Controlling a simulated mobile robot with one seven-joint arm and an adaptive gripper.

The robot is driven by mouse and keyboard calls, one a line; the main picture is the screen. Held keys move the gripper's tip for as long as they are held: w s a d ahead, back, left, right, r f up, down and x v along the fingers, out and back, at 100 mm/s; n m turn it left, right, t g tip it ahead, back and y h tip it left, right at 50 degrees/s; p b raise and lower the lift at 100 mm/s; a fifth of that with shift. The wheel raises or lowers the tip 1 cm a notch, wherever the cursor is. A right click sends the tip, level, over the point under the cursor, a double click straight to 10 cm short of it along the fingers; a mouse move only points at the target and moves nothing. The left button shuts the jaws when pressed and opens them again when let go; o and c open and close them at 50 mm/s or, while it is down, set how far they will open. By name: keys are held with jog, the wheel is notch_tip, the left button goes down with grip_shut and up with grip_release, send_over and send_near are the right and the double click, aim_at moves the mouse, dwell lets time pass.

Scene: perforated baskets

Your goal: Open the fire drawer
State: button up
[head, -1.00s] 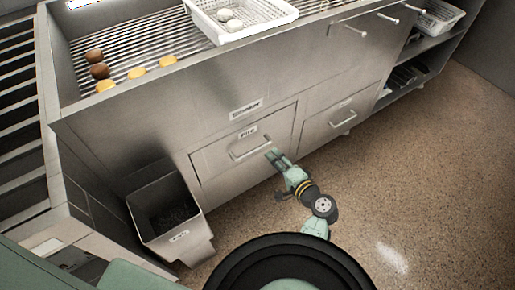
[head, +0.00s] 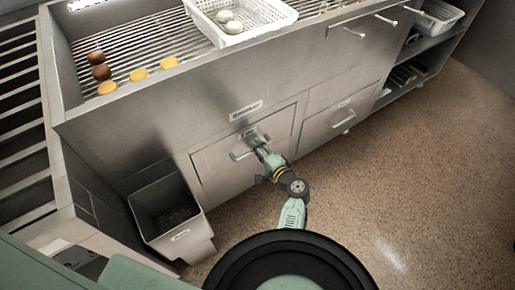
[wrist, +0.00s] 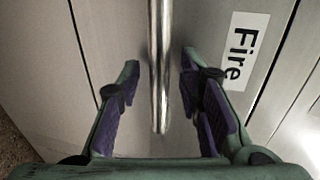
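The fire drawer (head: 215,158) is a steel front in the counter's left part, and it looks closed. Its bar handle (head: 238,156) shows at the left of my gripper (head: 256,144) in the head view. In the wrist view the handle (wrist: 160,60) runs upright between the two fingers of my gripper (wrist: 160,100), with a gap on both sides. The fingers have purple pads and are open. The label reading "Fire" (wrist: 241,50) is right of the handle in the wrist view. In the head view my gripper partly hides the handle and its right end.
A steel bin (head: 172,212) stands on the floor left of the drawer. Another drawer (head: 335,122) with a handle is to the right. A white perforated basket (head: 240,35) sits on the slatted counter top. The floor at right (head: 420,170) is clear.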

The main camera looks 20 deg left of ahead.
jog(key=shift+c, duration=0.6)
grip_shut()
dwell(0.3)
